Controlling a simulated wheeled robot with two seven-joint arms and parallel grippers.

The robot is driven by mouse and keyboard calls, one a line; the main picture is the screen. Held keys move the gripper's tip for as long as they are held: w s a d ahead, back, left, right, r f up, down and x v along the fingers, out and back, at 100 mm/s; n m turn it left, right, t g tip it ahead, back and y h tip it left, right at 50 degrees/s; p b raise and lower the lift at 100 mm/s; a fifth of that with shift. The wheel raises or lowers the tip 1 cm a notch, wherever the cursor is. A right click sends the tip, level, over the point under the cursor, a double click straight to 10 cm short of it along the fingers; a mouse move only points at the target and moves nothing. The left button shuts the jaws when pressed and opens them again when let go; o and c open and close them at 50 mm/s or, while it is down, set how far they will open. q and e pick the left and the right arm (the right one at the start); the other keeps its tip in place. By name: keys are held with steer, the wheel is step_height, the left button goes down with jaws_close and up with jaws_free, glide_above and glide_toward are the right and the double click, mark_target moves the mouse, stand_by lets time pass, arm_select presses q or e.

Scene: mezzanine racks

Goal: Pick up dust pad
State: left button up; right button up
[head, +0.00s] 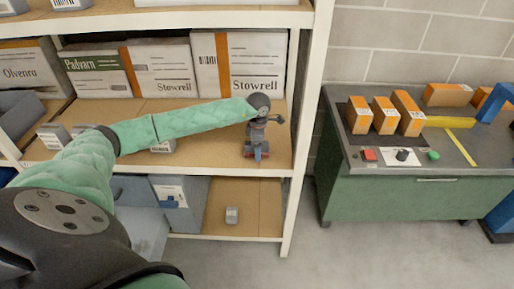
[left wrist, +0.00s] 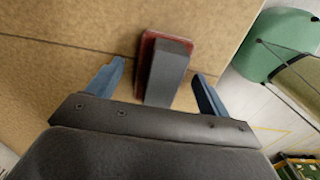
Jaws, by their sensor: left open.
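The dust pad, a dark grey block on a red base (left wrist: 168,70), lies on the tan shelf board near its edge in the left wrist view. In the head view only a bit of its red base (head: 247,155) shows on the middle shelf, mostly hidden by my gripper. My left gripper (left wrist: 158,72) is open, with one blue finger on each side of the pad and gaps between. In the head view my left gripper (head: 257,155) points down over the pad near the shelf's right end. My right gripper is not in view.
White cartons (head: 159,68) stand behind on the middle shelf. The rack's white upright (head: 307,110) is close on the right. Small grey boxes (head: 53,135) sit to the left. A green bench (head: 400,195) stands right.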

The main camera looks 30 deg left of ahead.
arm_select(q)
steer(key=shift+f, duration=0.2)
steer(key=shift+s, duration=0.1)
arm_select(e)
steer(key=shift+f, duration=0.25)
arm_select(q)
steer(key=shift+c, duration=0.2)
steer(key=c, duration=1)
steer(key=shift+c, duration=0.2)
steer(key=shift+r, duration=0.2)
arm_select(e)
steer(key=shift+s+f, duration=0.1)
